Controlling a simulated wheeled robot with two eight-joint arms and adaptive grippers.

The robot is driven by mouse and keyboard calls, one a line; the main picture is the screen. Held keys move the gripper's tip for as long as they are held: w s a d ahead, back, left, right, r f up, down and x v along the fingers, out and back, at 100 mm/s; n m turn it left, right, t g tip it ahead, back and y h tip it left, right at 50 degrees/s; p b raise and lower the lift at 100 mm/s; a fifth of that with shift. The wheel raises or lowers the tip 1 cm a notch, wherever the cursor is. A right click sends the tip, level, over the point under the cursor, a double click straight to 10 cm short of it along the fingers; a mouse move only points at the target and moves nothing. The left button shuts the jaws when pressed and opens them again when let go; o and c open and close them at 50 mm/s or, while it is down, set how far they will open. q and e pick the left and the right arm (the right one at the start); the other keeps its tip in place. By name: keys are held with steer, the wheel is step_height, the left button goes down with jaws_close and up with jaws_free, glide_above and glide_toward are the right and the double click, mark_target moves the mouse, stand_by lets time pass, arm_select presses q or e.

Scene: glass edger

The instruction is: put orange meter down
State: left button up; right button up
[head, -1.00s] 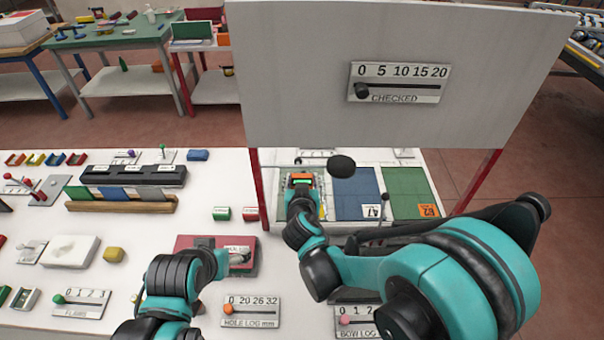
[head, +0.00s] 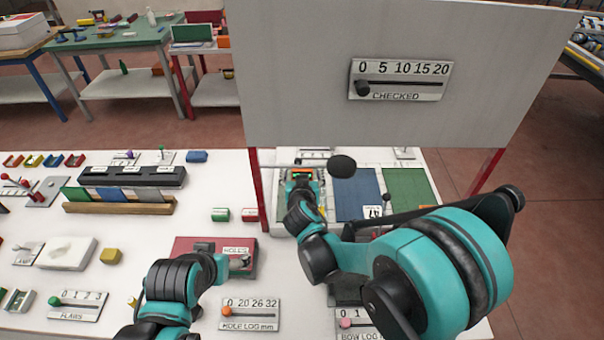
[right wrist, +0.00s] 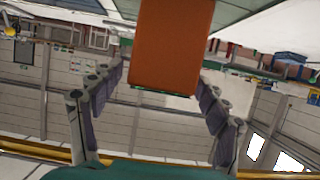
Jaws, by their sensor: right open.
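The orange meter (head: 303,172), with a green screen, is at the far side of the white table, left of the blue mat. My right gripper (head: 302,184) is right at it in the head view. In the right wrist view the orange meter (right wrist: 173,45) shows as a flat orange block just beyond and between the spread fingers of my right gripper (right wrist: 160,88), which is open. A gap shows on the block's left side. The meter's underside contact is hidden. My left gripper (head: 238,262) is over the dark red HOLES box (head: 214,246); its fingers are too small to read.
The blue mat (head: 357,195) and green mat (head: 408,190) lie right of the meter. A large grey CHECKED board (head: 290,90) on red posts stands above. A black round-ended rod (head: 342,166) is close to my right gripper. Slider plates (head: 250,314) line the front edge.

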steer(key=shift+s+r, duration=0.1)
steer(key=p+v, duration=0.3)
steer(key=v, duration=0.9)
steer(key=s+d+g+h, duration=0.2)
steer(key=s+d+g, duration=0.15)
steer(key=d, duration=0.85)
steer(key=s+d+g+y, duration=0.1)
steer(key=s+d, duration=0.2)
steer(key=s, duration=0.3)
steer(key=s+d+g+y, duration=0.1)
steer(key=s+d+g, duration=0.1)
steer(key=s, duration=0.5)
steer(key=shift+s+d+r, duration=0.15)
steer(key=shift+s+d, duration=0.1)
steer(key=shift+d, duration=0.15)
